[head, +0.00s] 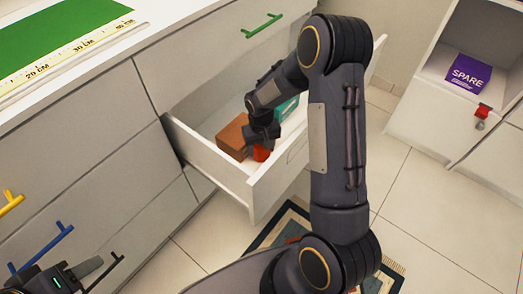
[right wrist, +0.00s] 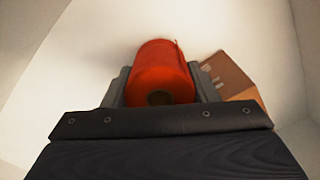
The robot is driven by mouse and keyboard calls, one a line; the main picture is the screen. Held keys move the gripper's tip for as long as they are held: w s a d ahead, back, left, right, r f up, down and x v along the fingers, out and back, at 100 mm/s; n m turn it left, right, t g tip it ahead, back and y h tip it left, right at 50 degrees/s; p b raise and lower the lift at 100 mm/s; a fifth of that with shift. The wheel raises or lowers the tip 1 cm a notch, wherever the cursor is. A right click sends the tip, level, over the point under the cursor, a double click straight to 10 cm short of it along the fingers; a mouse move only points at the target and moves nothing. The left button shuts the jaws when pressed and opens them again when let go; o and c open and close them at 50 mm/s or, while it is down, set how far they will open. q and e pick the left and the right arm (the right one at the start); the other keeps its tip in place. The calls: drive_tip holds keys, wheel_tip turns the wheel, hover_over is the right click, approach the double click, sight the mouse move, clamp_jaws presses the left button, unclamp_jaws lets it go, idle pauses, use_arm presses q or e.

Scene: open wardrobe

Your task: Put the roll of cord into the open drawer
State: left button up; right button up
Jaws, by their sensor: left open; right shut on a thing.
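The roll of cord (right wrist: 162,72) is a red-orange cylinder. In the right wrist view it sits between the two fingers of my right gripper (right wrist: 163,88), which is shut on it. In the head view the roll (head: 261,153) shows just below my right gripper (head: 262,140), inside the open drawer (head: 222,171). I cannot tell whether the roll touches the drawer floor. My left gripper (head: 82,272) is open and empty at the lower left, in front of the closed drawers. My right arm hides part of the open drawer.
A brown box (head: 232,137) lies in the drawer beside the roll; it also shows in the right wrist view (right wrist: 228,78). A teal item (head: 287,108) lies further back. A purple SPARE card (head: 470,75) is in a cubby at the right. A patterned rug (head: 283,222) lies below.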

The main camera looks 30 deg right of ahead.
drive_tip(key=shift+f, duration=0.45)
drive_tip(key=shift+f, duration=0.2)
drive_tip(key=o, duration=0.7)
